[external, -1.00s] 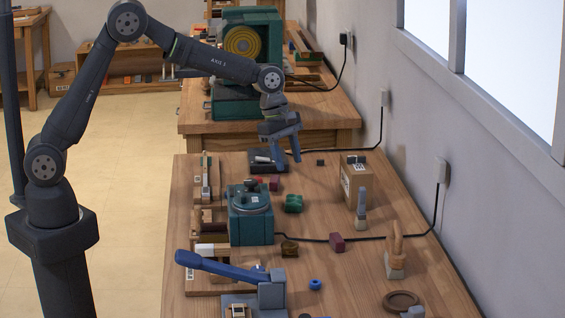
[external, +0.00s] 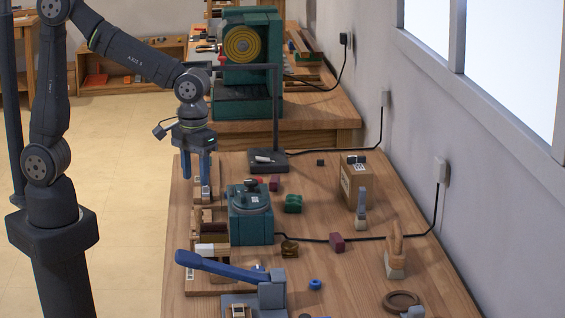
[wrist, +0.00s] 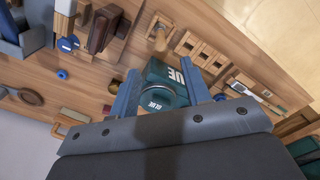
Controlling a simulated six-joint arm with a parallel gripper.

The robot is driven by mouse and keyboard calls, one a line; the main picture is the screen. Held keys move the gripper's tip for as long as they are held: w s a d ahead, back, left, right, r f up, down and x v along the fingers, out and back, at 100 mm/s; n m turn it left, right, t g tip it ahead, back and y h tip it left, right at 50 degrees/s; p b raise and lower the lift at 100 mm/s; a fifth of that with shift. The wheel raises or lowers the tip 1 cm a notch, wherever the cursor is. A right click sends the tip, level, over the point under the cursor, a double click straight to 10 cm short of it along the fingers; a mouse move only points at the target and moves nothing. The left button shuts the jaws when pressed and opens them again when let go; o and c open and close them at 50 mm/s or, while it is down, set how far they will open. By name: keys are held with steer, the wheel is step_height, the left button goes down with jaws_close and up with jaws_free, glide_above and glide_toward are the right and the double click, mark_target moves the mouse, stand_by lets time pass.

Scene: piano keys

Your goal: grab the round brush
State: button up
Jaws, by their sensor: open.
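I cannot tell for sure which item is the round brush. In the wrist view the open fingers (wrist: 158,88) frame a teal glue pot (wrist: 158,105). A round-topped wooden piece (wrist: 160,36) shows beyond it.
The teal glue pot (external: 250,224) stands just in front of my gripper. A black lamp base (external: 268,161) with a tall post is to its right. A blue-handled press (external: 270,290) is at the front. Wooden racks line the left edge; a carton (external: 355,182) stands right.

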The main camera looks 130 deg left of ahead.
mark_target(198, 217)
step_height(198, 217, down, 12)
steer(key=shift+f, duration=0.15)
stand_by(0.4)
steer(key=shift+c, duration=0.2)
jaws_close()
